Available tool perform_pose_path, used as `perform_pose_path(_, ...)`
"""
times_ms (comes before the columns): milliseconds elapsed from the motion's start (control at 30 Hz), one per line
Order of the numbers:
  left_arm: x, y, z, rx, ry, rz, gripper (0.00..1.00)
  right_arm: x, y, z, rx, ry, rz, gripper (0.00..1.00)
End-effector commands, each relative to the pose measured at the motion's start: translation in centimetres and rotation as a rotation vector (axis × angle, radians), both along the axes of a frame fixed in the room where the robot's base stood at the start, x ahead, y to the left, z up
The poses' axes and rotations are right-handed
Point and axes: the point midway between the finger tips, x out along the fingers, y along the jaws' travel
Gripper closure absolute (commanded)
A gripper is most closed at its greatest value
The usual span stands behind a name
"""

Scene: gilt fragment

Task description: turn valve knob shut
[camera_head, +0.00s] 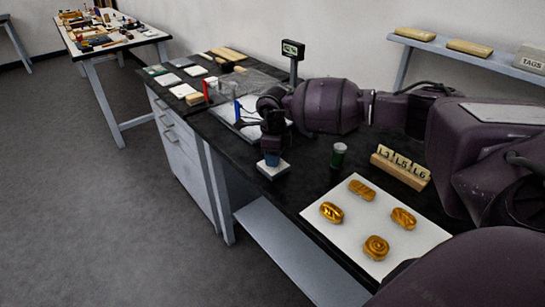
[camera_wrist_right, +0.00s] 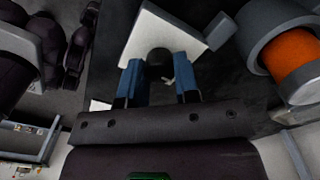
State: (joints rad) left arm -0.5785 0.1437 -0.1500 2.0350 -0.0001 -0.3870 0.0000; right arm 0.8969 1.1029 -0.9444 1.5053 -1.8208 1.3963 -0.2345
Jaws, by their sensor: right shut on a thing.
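My right gripper (camera_head: 272,159) points down at the near edge of the dark bench, over a small white block (camera_head: 273,171). In the right wrist view, the blue fingers of the right gripper (camera_wrist_right: 161,84) stand on either side of a dark round knob (camera_wrist_right: 159,62), shut on it. The knob sits on the white square plate (camera_wrist_right: 165,25), and a small pale pointer or tab shows beside it. In the head view the knob is hidden by the fingers. My left gripper is not in view.
A white board (camera_head: 358,222) holds several golden pieces. Behind the gripper lie a white tray (camera_head: 228,113), a red upright item (camera_head: 207,90) and a small display (camera_head: 293,50).

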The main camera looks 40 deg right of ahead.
Motion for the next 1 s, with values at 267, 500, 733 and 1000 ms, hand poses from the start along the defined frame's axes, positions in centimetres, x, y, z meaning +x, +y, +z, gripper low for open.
perform_pose_path(267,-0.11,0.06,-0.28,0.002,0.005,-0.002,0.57,0.09,-0.01,0.10,0.000,-0.003,0.083,0.94)
perform_pose_path(500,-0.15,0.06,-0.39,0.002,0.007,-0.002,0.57,0.09,0.01,0.17,0.001,-0.004,0.101,0.94)
perform_pose_path(733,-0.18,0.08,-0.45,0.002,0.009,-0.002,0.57,0.09,0.01,0.18,0.001,-0.004,0.100,0.94)
perform_pose_path(1000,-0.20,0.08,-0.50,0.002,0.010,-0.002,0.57,0.06,0.00,0.11,0.000,-0.003,0.099,0.45)
